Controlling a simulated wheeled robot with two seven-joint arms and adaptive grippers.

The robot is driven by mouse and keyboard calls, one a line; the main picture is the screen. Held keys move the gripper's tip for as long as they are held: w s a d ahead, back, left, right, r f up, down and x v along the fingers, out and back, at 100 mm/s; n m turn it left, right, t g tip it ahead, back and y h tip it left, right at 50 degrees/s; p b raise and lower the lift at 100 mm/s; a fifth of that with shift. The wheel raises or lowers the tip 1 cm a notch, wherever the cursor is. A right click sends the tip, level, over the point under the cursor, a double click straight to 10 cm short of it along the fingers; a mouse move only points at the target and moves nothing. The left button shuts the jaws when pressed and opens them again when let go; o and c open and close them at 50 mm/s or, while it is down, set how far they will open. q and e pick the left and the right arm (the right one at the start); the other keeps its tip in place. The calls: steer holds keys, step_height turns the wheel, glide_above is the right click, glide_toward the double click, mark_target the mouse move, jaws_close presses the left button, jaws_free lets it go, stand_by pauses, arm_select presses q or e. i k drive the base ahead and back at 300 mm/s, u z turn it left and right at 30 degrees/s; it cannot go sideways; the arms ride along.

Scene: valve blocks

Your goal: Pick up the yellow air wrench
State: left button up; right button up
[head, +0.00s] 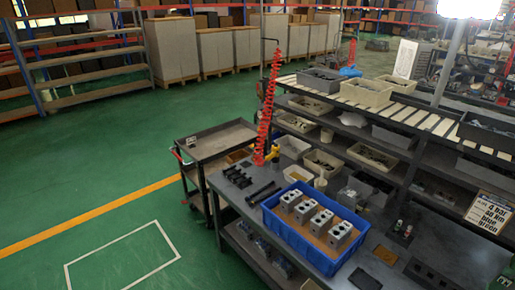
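The yellow air wrench (272,153) is small in the head view, near the far left corner of the dark workbench (232,207). It is beside the lower end of a red coiled hose (265,110) that hangs from above. I cannot tell whether the wrench hangs from the hose or rests on something. Neither of my grippers shows in the head view.
A blue crate (297,242) with several grey valve blocks (307,211) stands on the bench. Dark parts (237,177) lie at its left. A sign (489,212) is at right. Green floor is clear at left.

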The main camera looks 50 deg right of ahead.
mark_target(275, 156)
steer(key=i, duration=1.85)
steer(key=z, duration=1.1)
